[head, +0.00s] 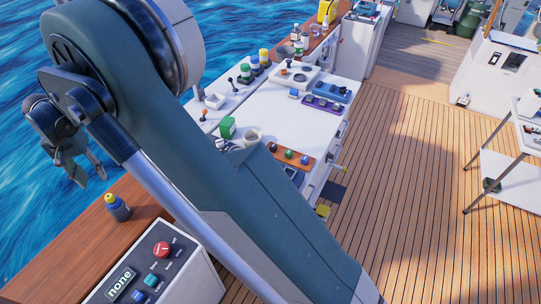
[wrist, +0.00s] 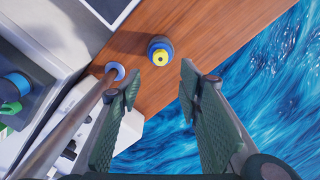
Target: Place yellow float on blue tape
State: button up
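A small dark-blue piece with a yellow top (head: 117,207) stands upright on the wooden ledge at lower left; it also shows from above in the wrist view (wrist: 159,52). I cannot tell for sure whether it is the yellow float. My gripper (head: 92,181) is open and empty, hanging above and left of it. In the wrist view the fingertips (wrist: 151,80) are spread, with the piece just beyond the gap, apart from them.
A grey control box (head: 165,270) with a red button stands right of the piece. The white worktop (head: 300,115) holds levers, bottles, a cup and coloured parts. A yellow object (head: 326,12) stands far back. Water lies beyond the wooden ledge (head: 75,255). The planked deck at right is mostly clear.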

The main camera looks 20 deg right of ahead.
jog(key=w+d+r+t, duration=0.1)
jog(key=d+r, duration=0.6)
jog(key=d, duration=0.2)
jog(key=d+r, duration=0.6)
jog(key=d, duration=0.4)
jog(key=s+d+r+t, duration=0.1)
jog(key=s+d+r, duration=0.15)
jog(key=d, duration=0.45)
jog(key=s+d+r+y, duration=0.1)
jog(key=d+r, duration=0.2)
jog(key=d, duration=0.3)
jog(key=s+d+r+t, duration=0.1)
jog(key=s+d+r, duration=0.15)
jog(key=d, duration=0.45)
jog(key=s+d+r+t, duration=0.2)
jog(key=s+d, duration=0.9)
jog(key=d, duration=0.5)
jog(key=s+d+f+t+h, duration=0.1)
jog(key=s+d+f, duration=0.4)
jog(key=s+d, duration=0.5)
jog(key=s+t, duration=0.1)
jog(key=s, duration=0.2)
jog(key=shift+d, duration=0.35)
jog(key=shift+s+f, duration=0.1)
